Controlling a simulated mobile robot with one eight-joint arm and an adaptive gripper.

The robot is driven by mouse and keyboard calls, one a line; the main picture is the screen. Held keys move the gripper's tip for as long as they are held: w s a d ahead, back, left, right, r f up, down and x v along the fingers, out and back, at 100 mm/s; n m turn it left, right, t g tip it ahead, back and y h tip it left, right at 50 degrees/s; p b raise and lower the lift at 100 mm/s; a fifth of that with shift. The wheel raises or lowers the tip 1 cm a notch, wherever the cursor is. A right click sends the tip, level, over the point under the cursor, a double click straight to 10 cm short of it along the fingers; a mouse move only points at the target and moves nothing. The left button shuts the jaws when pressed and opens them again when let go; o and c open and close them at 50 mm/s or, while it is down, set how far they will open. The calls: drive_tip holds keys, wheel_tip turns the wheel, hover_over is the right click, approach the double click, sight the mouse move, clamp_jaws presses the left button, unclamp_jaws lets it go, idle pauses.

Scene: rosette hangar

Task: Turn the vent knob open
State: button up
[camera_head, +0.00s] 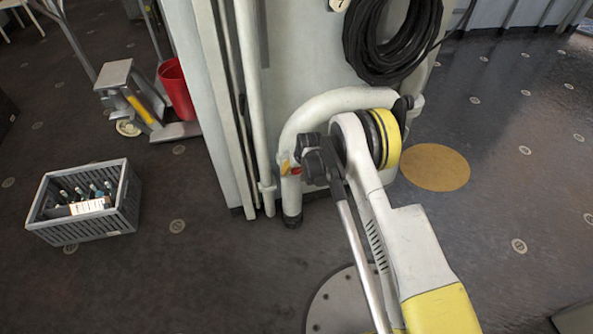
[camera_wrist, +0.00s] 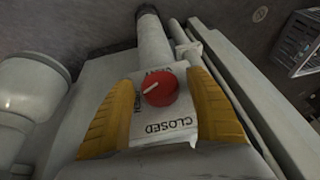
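The vent knob (camera_wrist: 161,88) is round and red with a short white line, on a pale label plate (camera_wrist: 160,129) on a grey pipe fitting. The word CLOSED reads upside down below the knob; smaller lettering at its left and top is hard to read. The white line runs from near the knob's middle toward its left edge. My gripper (camera_wrist: 163,79) is open, its yellow fingers on either side of the knob, with gaps showing. In the head view, my gripper (camera_head: 290,167) is at the pale bent pipe (camera_head: 335,101), mostly hidden by my arm; a bit of red shows there.
A black cable coil (camera_head: 392,40) hangs on the grey panel above my arm. A grey crate with bottles (camera_head: 88,229) stands on the floor at left. A red bucket (camera_head: 177,91) is by a trolley (camera_head: 128,100) behind. Floor between crate and panel is clear.

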drive_tip(key=c, duration=1)
drive_tip(key=shift+d, duration=0.1)
drive_tip(key=shift+d+g+y, duration=0.1)
drive_tip(key=shift+g+y, duration=0.2)
drive_tip(key=shift+y, duration=0.6)
drive_tip(key=shift+a+m+g+y, duration=0.2)
drive_tip(key=shift+m+g+y, duration=0.15)
drive_tip(key=shift+y, duration=0.85)
drive_tip(key=o, duration=1.2)
drive_tip(key=shift+r, duration=0.1)
